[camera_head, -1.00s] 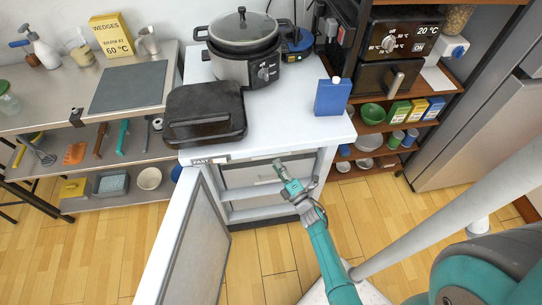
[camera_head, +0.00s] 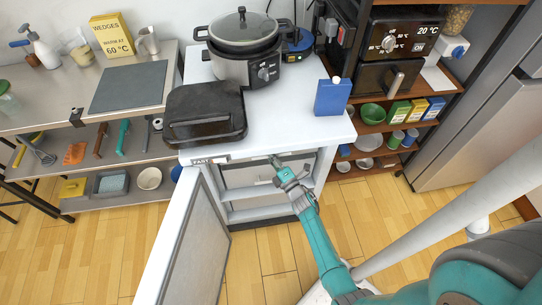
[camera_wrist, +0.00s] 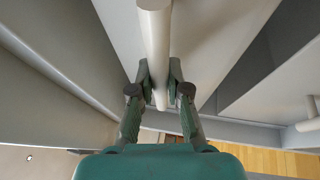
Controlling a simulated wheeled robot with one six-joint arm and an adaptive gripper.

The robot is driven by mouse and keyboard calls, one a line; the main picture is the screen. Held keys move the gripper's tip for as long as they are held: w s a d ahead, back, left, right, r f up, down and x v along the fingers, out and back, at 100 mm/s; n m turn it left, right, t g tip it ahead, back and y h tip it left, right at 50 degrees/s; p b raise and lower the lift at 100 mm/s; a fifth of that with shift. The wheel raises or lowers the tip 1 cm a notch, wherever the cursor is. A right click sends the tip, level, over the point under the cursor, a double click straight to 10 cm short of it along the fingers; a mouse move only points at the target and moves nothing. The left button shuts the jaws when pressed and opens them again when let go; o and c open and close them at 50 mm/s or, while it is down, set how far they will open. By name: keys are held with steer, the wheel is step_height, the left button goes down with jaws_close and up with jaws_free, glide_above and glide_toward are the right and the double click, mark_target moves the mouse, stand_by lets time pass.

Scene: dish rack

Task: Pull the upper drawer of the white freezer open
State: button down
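The white freezer (camera_head: 330,133) stands in the middle of the head view, its door (camera_head: 190,245) swung open to the left. Inside, the grey upper drawer front (camera_head: 245,175) looks closed. My gripper (camera_head: 277,161) is at the upper drawer, under the freezer top, and covers part of its front. In the wrist view, the fingers of my gripper (camera_wrist: 160,82) lie on both sides of a pale round bar handle (camera_wrist: 156,35) and appear closed against it.
A black press (camera_head: 205,115), a cooker (camera_head: 246,68) and a blue container (camera_head: 332,98) stand on the freezer top. Shelves (camera_head: 400,125) stand to the right and a steel table (camera_head: 165,65) to the left. The floor (camera_head: 265,262) in front is clear.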

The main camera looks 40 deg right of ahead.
steer(key=s+a, duration=0.7)
steer(key=s, duration=0.3)
steer(key=s+a, duration=0.7)
steer(key=s, duration=0.4)
steer(key=shift+s+a, duration=0.1)
steer(key=shift+a, duration=0.05)
steer(key=c, duration=1.1)
jaws_free()
steer(key=shift+c, duration=0.2)
